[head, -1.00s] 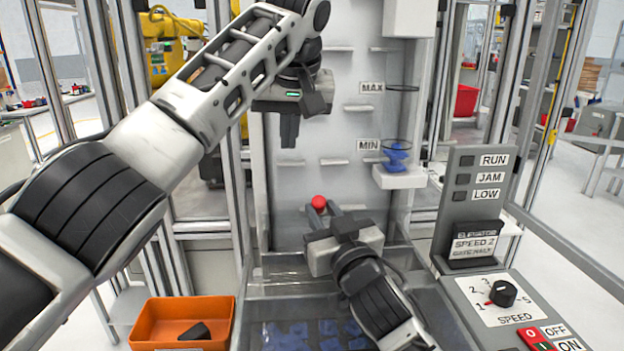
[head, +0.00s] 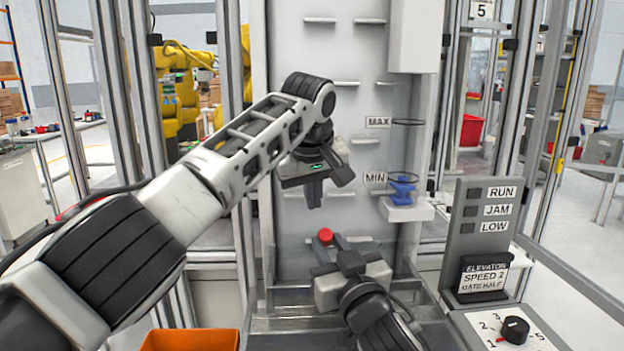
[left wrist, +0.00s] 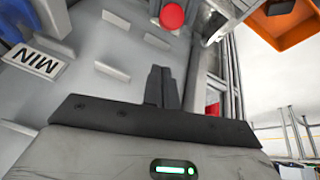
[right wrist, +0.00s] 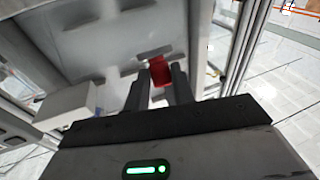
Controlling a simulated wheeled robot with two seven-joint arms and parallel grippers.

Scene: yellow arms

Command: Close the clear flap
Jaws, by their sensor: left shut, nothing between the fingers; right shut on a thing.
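The clear flap is hard to make out against the see-through lower front of the white elevator (head: 290,120), and I cannot tell its angle. A red knob (head: 325,235) shows low on this front. My right gripper (head: 332,247) is shut on the red knob, which shows between its fingers in the right wrist view (right wrist: 159,70). My left gripper (head: 314,195) is shut and empty, just above the knob and in front of the panel. In the left wrist view its fingers (left wrist: 161,80) are together, with the red knob (left wrist: 172,15) beyond them, apart.
A control panel with RUN, JAM and LOW labels (head: 486,220) and a speed dial (head: 515,330) stands at right. An orange bin (head: 190,341) is at lower left. Small ledges and blue parts (head: 402,190) are on the elevator. Metal frame posts surround it.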

